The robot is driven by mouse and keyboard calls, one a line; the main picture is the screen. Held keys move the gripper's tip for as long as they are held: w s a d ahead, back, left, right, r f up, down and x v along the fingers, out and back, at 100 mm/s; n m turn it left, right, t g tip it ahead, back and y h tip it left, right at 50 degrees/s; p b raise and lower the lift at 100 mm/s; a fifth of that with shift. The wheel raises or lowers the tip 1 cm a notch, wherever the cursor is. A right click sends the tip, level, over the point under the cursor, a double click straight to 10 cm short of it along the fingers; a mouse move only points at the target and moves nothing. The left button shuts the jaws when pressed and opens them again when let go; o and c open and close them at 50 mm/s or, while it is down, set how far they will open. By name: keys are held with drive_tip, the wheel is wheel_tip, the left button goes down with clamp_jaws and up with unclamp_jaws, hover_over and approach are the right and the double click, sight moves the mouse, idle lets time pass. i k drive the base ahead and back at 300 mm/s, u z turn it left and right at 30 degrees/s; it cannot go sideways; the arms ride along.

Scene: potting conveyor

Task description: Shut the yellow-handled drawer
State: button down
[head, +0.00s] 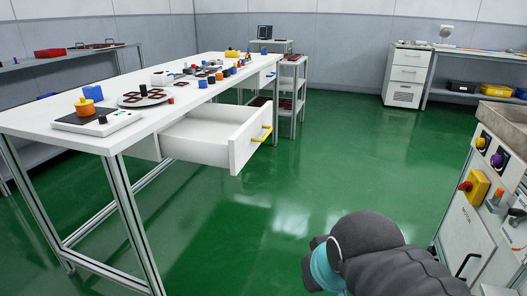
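The white drawer (226,134) is pulled out from under the long white workbench (55,117). Its yellow handle (261,133) is on the front panel, which faces right into the aisle. The inside of the drawer looks empty where I can see it. My dark grey arm with a light blue band shows at the bottom right, well apart from the drawer. My gripper cannot be made out in this view.
A control cabinet (468,225) with knobs stands at the right edge. Small parts cover the bench top. The green floor (290,205) between is clear.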

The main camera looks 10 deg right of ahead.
sight(196, 136)
drive_tip(key=u, duration=0.25)
drive_tip(key=k, duration=0.2)
drive_tip(key=z, duration=1.05)
drive_tip(key=i, duration=0.75)
drive_tip(key=u, duration=0.5)
